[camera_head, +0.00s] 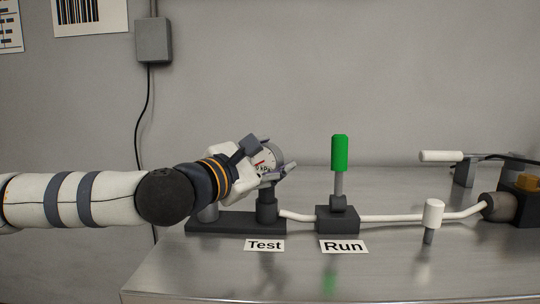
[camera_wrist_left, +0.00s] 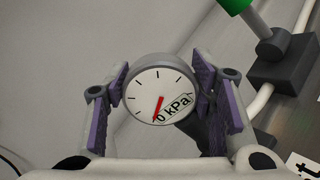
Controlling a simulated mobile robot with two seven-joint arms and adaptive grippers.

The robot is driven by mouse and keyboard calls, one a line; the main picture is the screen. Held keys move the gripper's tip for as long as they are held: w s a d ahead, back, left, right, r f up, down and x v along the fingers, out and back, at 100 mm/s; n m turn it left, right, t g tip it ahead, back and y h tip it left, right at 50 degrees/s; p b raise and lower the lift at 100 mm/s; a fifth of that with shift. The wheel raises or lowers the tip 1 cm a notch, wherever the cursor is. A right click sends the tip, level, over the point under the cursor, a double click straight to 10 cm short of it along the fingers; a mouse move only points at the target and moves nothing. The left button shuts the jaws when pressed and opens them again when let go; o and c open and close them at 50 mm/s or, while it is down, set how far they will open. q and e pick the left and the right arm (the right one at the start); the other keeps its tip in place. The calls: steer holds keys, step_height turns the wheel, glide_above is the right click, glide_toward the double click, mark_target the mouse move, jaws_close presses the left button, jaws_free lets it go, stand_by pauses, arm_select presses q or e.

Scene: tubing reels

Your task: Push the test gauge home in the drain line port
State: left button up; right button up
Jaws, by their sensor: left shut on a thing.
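The test gauge (camera_head: 267,157) has a round white dial and a grey rim. Its dial faces the left wrist view (camera_wrist_left: 150,88), with a red needle and "0 kPa" text. My left gripper (camera_head: 262,163) is shut on the gauge, with one purple-padded finger on each side of its rim. The gauge is just above a dark upright port (camera_head: 267,207) on a dark base block. The fingers partly cover the gauge's lower end in the head view, so I cannot tell how deep it sits. My right gripper is not in view.
A "Test" label (camera_head: 264,245) lies before the base. White tubing (camera_head: 385,218) runs right past a valve (camera_head: 337,219) with an upright green handle (camera_head: 339,153) and a "Run" label (camera_head: 343,246). A white fitting (camera_head: 433,213) stands farther right. The metal table's front (camera_head: 230,285) is clear.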

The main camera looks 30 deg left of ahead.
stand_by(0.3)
arm_select(q)
steer(key=o, duration=1.3)
steer(key=shift+o, duration=0.2)
steer(key=shift+f, duration=0.1)
